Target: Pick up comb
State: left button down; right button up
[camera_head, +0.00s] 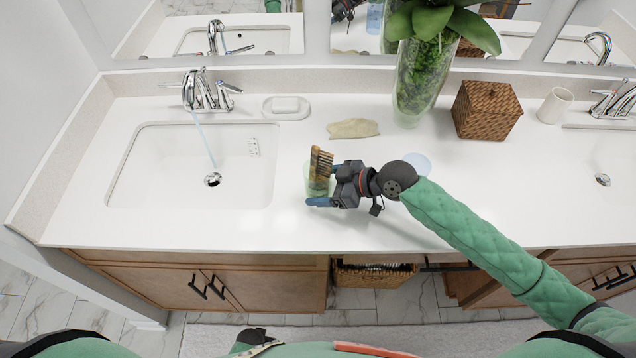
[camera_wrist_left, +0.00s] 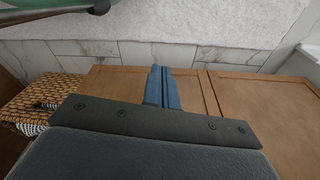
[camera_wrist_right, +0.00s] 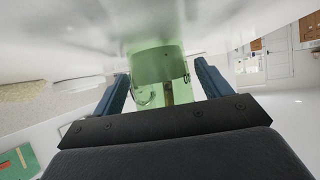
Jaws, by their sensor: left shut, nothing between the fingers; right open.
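The comb (camera_head: 320,163), brown with a row of bristle-like teeth, stands tilted in a translucent green cup (camera_head: 315,187) on the white counter. My right gripper (camera_head: 323,184) is open at the cup, its fingers on either side of it. In the right wrist view the green cup (camera_wrist_right: 153,62) shows between the two blue fingers, and the comb's brown lower end (camera_wrist_right: 168,93) shows through its wall. I cannot tell whether the fingers touch the cup. My left gripper (camera_wrist_left: 162,88) is shut and empty, below the counter in front of the wooden cabinet doors (camera_wrist_left: 255,112).
A sink basin (camera_head: 190,165) lies left of the cup. A soap dish (camera_head: 286,108) and a beige cloth-like item (camera_head: 353,128) lie behind. A plant vase (camera_head: 420,80), wicker box (camera_head: 486,108) and white cup (camera_head: 554,105) stand at the back right. The counter's front strip is clear.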

pick_arm(q)
jog(key=shift+s+f, duration=0.1)
jog(key=shift+s, duration=0.1)
pick_arm(e)
jog(key=c, duration=0.6)
pick_arm(q)
jog(key=c, duration=2.1)
grip_release()
